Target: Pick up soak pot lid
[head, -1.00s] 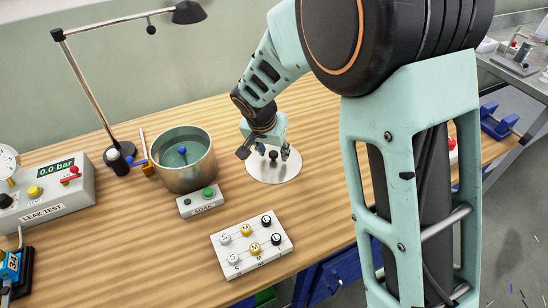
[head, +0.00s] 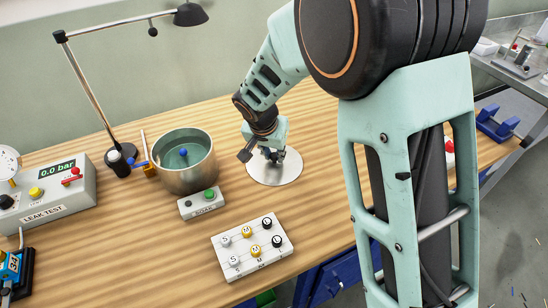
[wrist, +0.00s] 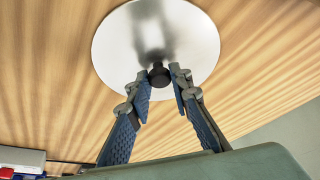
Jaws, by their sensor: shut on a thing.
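The soak pot lid (head: 285,176) is a pale round metal disc with a small dark knob (wrist: 159,75) at its centre. It appears to lie flat on the wooden table, right of the soak pot (head: 190,178). My gripper (head: 270,157) points down over the middle of the lid. In the wrist view my gripper (wrist: 160,82) has one blue-padded finger on each side of the knob and is shut on it. The knob is mostly hidden by the fingers in the head view.
The open pot holds liquid and a blue-topped item. In front are the soak button box (head: 200,204) and a white S/M/L rack (head: 252,246). A desk lamp (head: 88,85) and leak test box (head: 50,190) stand left. Table right of the lid looks clear.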

